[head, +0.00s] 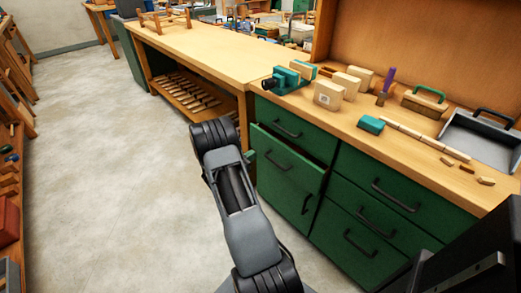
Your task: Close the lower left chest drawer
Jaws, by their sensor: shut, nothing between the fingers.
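The green chest (400,215) stands under the wooden worktop on the right. Its lower left drawer (281,184) stands pulled out, its front ahead of the neighbouring fronts. A dark gap shows along its top edge, below the upper left drawer (285,123), which looks shut. A dark bar handle sits high on the pulled-out front. My arm rises from the bottom centre and its upper bend is just left of this drawer. Contact with the drawer cannot be seen.
The worktop (345,118) holds wooden blocks, a teal vise (286,80), a teal block (370,124) and a grey dustpan (478,138). A long wooden bench (205,50) runs behind. The pale floor (105,165) left of my arm is clear.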

